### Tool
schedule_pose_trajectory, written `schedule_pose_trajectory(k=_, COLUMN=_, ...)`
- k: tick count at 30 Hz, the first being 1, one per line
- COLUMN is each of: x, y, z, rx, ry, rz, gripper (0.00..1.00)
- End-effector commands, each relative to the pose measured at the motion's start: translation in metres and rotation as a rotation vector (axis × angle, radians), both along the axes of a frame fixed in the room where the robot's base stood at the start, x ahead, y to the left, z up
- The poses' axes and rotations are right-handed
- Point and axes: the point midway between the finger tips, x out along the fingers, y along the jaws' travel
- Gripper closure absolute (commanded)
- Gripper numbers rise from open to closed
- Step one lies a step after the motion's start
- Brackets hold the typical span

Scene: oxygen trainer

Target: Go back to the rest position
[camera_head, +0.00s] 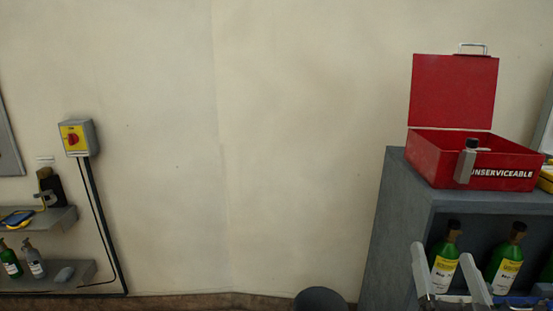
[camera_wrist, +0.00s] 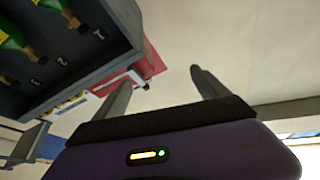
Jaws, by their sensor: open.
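My gripper (camera_wrist: 161,76) shows in the wrist view with its two dark fingers spread wide apart. It is open, and nothing is between the fingers. The left finger overlaps the view of a red box's edge near the grey cabinet (camera_wrist: 101,68), and the right finger is against pale wall. I cannot tell how far the fingers are from the box.
In the head view an open red box (camera_head: 440,168) marked UNSERVICEABLE sits on the grey cabinet (camera_head: 380,235), with green bottles (camera_head: 443,265) inside the cabinet. Pale grey prongs (camera_head: 422,270) stand before it. Wall shelves (camera_head: 60,222) and a switch (camera_head: 75,138) are left. Mid-wall is clear.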

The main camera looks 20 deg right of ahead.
Motion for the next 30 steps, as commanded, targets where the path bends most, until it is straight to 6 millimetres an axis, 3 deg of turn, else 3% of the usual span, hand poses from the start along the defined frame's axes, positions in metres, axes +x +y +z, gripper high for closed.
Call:
schedule_pose_trajectory(k=1, x=-0.007, y=0.02, z=-0.016, rx=0.005, ry=0.029, rz=0.016, gripper=0.16)
schedule_pose_trajectory(k=6, x=-0.037, y=0.077, z=-0.055, rx=-0.009, ry=0.119, rz=0.069, gripper=0.16)
schedule_pose_trajectory(k=18, x=-0.133, y=0.193, z=-0.127, rx=-0.062, ry=0.415, rz=0.303, gripper=0.16)
schedule_pose_trajectory(k=24, x=-0.189, y=0.228, z=-0.161, rx=-0.064, ry=0.598, rz=0.449, gripper=0.16)
schedule_pose_trajectory(k=30, x=-0.221, y=0.245, z=-0.178, rx=-0.067, ry=0.695, rz=0.546, gripper=0.16)
